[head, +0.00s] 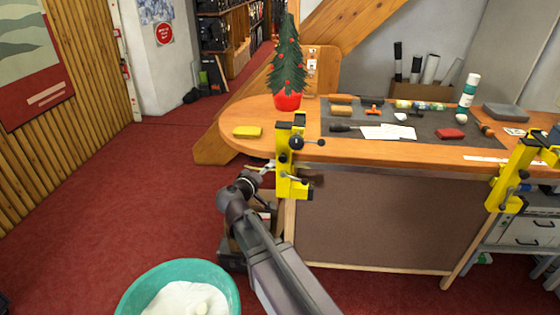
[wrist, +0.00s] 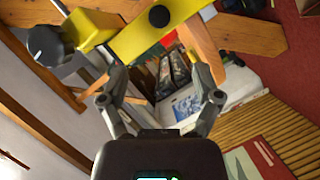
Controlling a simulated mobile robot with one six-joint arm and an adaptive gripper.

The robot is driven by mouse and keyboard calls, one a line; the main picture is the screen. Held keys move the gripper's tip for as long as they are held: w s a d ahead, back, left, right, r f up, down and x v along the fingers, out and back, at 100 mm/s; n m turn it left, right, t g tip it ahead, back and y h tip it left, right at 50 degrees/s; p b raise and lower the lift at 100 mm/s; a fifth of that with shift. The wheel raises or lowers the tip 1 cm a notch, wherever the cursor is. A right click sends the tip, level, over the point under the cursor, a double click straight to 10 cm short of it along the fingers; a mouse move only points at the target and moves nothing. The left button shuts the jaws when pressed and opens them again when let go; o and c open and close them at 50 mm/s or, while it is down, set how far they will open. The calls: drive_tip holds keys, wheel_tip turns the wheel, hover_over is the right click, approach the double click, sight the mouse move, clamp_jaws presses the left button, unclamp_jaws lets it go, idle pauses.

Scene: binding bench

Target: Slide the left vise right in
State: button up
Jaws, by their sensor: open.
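The left vise (head: 284,162) is a yellow clamp with black knobs, fixed upright at the left part of the bench's front edge. My gripper (head: 260,171) is close to its left side, below the bench top, in the head view. In the wrist view the yellow vise (wrist: 150,35) crosses the top of the picture, with a dark knob (wrist: 45,45) at the upper left. My gripper (wrist: 162,82) is open there, with nothing between its fingers. The vise lies beyond the fingertips; I cannot tell whether they touch.
A second yellow vise (head: 513,175) is on the bench's right part. A small tree in a red pot (head: 288,101) stands behind the left vise. A yellow block (head: 247,132) and a dark mat (head: 440,148) with tools lie on the bench (head: 240,112). A teal tub (head: 150,285) stands on the floor.

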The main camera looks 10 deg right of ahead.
sight(281, 159)
drive_tip(key=shift+w, duration=0.1)
idle(0.3)
drive_tip(key=b+x, duration=0.3)
drive_tip(key=x, duration=1)
drive_tip(key=shift+w+d+f, duration=0.15)
drive_tip(key=shift+w+d, duration=0.05)
drive_tip(key=shift+w, duration=0.1)
clamp_jaws()
drive_tip(key=shift+a, duration=0.3)
drive_tip(key=shift+s+d, duration=0.1)
drive_tip(key=shift+d, duration=0.05)
